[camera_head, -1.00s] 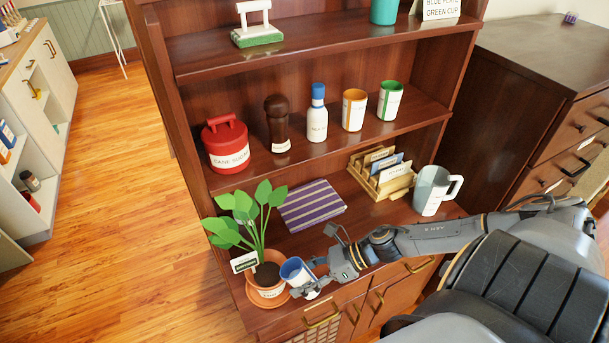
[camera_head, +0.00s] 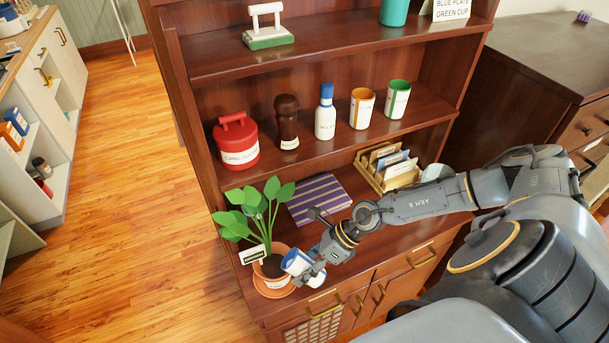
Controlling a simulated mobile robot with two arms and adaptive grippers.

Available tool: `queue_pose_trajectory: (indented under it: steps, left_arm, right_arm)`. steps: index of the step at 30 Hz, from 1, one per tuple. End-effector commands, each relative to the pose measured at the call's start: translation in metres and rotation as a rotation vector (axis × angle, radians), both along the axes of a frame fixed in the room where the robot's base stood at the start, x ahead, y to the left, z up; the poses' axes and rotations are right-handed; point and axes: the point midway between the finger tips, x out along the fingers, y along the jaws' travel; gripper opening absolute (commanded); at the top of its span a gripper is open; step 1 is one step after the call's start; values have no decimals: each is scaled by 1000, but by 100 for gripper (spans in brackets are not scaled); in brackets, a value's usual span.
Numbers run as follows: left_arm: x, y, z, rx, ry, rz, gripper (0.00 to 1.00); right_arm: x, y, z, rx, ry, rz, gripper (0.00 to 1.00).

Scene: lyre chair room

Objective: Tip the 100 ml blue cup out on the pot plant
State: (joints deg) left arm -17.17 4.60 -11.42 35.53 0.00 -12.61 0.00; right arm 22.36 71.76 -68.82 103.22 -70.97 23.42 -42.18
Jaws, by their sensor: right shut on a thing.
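The blue cup (camera_head: 296,262), white outside with a blue rim and inside, is held by my right gripper (camera_head: 312,272), which is shut on it. The cup is tilted, its mouth leaning left toward the pot plant. The pot plant (camera_head: 262,212) stands at the left front of the cabinet's lower top, in a terracotta pot (camera_head: 272,283) on a saucer, with green leaves and a label. The cup's rim is at the pot's right edge, close above or beside it; I cannot tell if they touch. Whether anything is in the cup is hidden. My left gripper is not in view.
A striped purple book (camera_head: 319,198) lies behind the gripper. A wooden rack with cards (camera_head: 388,170) stands to the right, partly near my arm. A red canister (camera_head: 236,142), a brown mill, a bottle and two cups stand on the shelf above.

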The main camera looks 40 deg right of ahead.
Motion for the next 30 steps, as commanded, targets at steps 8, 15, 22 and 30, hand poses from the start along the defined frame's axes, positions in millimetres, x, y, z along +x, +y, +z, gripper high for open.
queue_pose_trajectory:
  steps: [8,15,22,30]
  left_arm:
    - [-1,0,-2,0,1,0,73]
    - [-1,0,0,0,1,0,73]
    - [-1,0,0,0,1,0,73]
    - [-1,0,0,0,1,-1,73]
  right_arm:
    - [4,-6,2,-96,150,-2,14]
    - [2,2,6,-148,239,-1,14]
    - [0,3,5,-166,268,-4,14]
    - [4,4,10,-207,333,-4,14]
